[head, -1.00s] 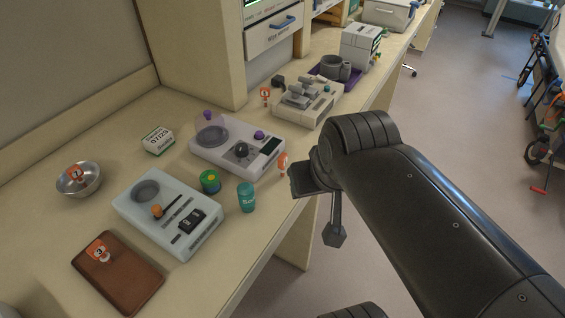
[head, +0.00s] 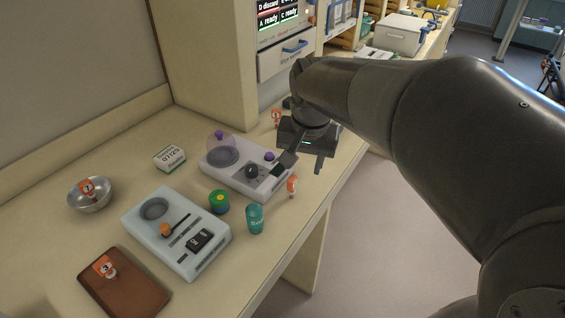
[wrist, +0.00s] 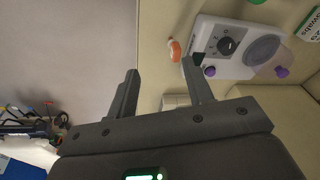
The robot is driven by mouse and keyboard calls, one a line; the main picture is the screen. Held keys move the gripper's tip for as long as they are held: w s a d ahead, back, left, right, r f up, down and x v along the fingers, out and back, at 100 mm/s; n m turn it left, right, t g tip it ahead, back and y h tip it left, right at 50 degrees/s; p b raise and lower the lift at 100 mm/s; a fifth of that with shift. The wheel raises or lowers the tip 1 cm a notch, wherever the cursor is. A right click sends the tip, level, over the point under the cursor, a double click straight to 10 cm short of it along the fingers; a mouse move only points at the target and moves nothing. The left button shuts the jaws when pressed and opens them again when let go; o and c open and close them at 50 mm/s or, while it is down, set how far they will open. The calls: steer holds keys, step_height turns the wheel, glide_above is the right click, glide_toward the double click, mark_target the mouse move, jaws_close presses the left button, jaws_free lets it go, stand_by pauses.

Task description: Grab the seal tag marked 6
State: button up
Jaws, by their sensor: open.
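Several orange-and-white seal tags are in the head view; I cannot make out for sure which is marked 6. One tag (head: 292,186) stands near the table's front edge, turned nearly edge-on, its number hidden; this tag (wrist: 175,50) also shows in the wrist view, just beyond the fingertips. Another tag (head: 87,188) is in the metal bowl. A tag that looks marked 3 (head: 105,267) lies on the brown pad. One more tag (head: 277,117) stands at the back, partly behind my arm. My gripper (head: 302,163) is open and empty, above and behind the edge tag.
A white device with a purple knob (head: 232,182) stands beside the edge tag. A teal cup (head: 255,219), a green-and-yellow round container (head: 219,202) and a pale blue device (head: 160,240) stand nearer. The metal bowl (head: 90,203) and brown pad (head: 140,291) are at left.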

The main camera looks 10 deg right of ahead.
mark_target(292, 178)
steer(key=w+f+m, duration=0.1)
steer(key=w+f, duration=0.1)
steer(key=w, duration=0.1)
steer(key=w+f+m+g, duration=0.1)
steer(key=w, duration=0.2)
steer(key=w+f+m+g, duration=0.1)
steer(key=w+f, duration=0.1)
steer(key=w, duration=0.1)
steer(key=shift+w+a+f, duration=0.25)
steer(key=shift+w+f, duration=0.15)
steer(key=shift+f, duration=0.15)
step_height(292, 178, down, 5)
steer(key=shift+f, duration=0.1)
steer(key=shift+s+d+f, duration=0.1)
steer(key=shift+s+f, duration=0.05)
steer(key=shift+f, duration=0.75)
steer(key=shift+s+d+f, duration=0.1)
steer(key=shift+s+f, duration=0.05)
steer(key=shift+f, duration=0.75)
steer(key=shift+s+f, duration=0.15)
steer(key=shift+f, duration=0.75)
steer(key=shift+c, duration=0.5)
jaws_close()
